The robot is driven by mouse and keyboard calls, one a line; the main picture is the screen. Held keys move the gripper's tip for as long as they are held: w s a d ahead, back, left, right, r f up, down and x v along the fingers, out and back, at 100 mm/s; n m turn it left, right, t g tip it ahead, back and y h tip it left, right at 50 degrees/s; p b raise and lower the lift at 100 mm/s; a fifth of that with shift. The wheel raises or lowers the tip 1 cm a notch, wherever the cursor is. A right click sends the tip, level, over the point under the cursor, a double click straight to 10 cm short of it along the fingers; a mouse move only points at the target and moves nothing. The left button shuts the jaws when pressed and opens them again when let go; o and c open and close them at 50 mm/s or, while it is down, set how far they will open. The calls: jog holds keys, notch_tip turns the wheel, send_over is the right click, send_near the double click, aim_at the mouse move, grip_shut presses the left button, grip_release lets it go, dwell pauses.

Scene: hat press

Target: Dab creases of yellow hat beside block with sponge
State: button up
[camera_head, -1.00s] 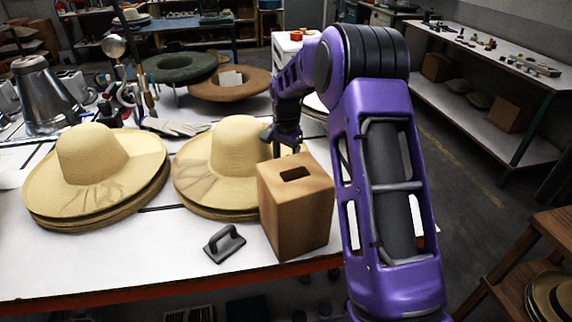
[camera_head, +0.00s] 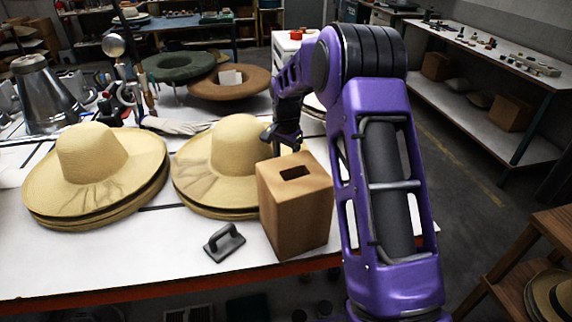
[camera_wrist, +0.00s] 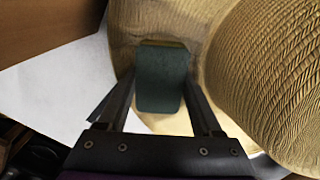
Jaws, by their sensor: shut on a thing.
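The yellow hat (camera_head: 208,180) sits on a stack of brims on the white table, just left of the wooden block (camera_head: 296,218). Fan-like creases show on its front left brim. My gripper (camera_head: 284,142) is over the hat's right side, behind the block, partly hidden. In the wrist view my gripper is shut on the sponge (camera_wrist: 161,80), dark green with a thin yellowish edge at its far end. The sponge is over the brim (camera_wrist: 140,22), beside the crown (camera_wrist: 268,75); whether it touches the brim I cannot tell. The block (camera_wrist: 45,28) is at upper left there.
Another yellow hat (camera_head: 92,155) with creases stands at the left. A metal pot (camera_head: 45,92), a green hat (camera_head: 178,68) and a brown hat (camera_head: 243,88) are farther back. The front left of the table is clear.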

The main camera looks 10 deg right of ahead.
jog(key=shift+f, duration=0.1)
jog(key=shift+r+p, duration=1)
jog(key=shift+r, duration=0.65)
notch_tip(320, 180, up, 11)
